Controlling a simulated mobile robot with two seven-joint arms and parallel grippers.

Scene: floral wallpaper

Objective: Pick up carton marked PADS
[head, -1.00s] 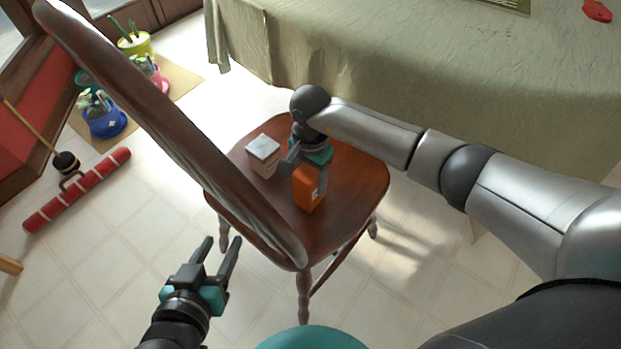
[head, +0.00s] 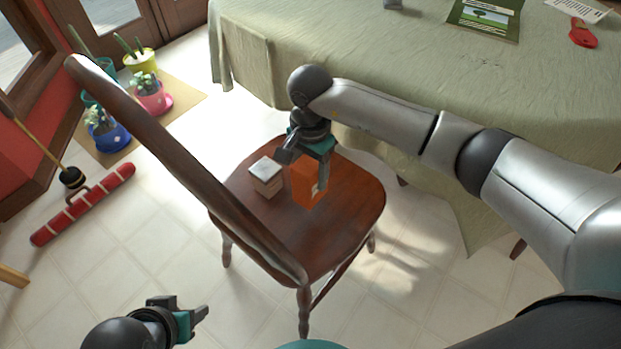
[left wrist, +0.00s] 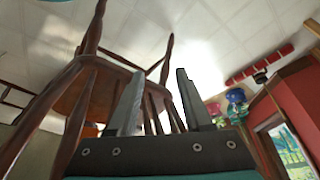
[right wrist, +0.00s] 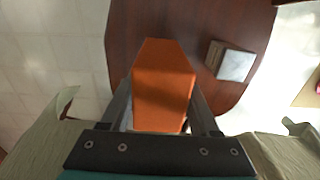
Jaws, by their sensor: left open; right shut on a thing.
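An orange carton (head: 304,186) is at the wooden chair's seat (head: 345,210), with a small pale mark on one side that I cannot read. My right gripper (head: 308,163) comes down over it from above. In the right wrist view the orange carton (right wrist: 163,80) sits between the two fingers of my right gripper (right wrist: 161,95), which is shut on it. I cannot tell whether its base touches the seat. My left gripper (head: 192,308) is open and empty, low beside the chair; its spread fingers show in the left wrist view (left wrist: 158,78).
A small box with a grey-white top (head: 266,176) stands left of the carton. The chair's backrest (head: 180,165) rises on the left. A cloth-covered table (head: 420,75) is behind. Potted plants (head: 108,135) and a red roller-like object (head: 85,203) are on the floor at left.

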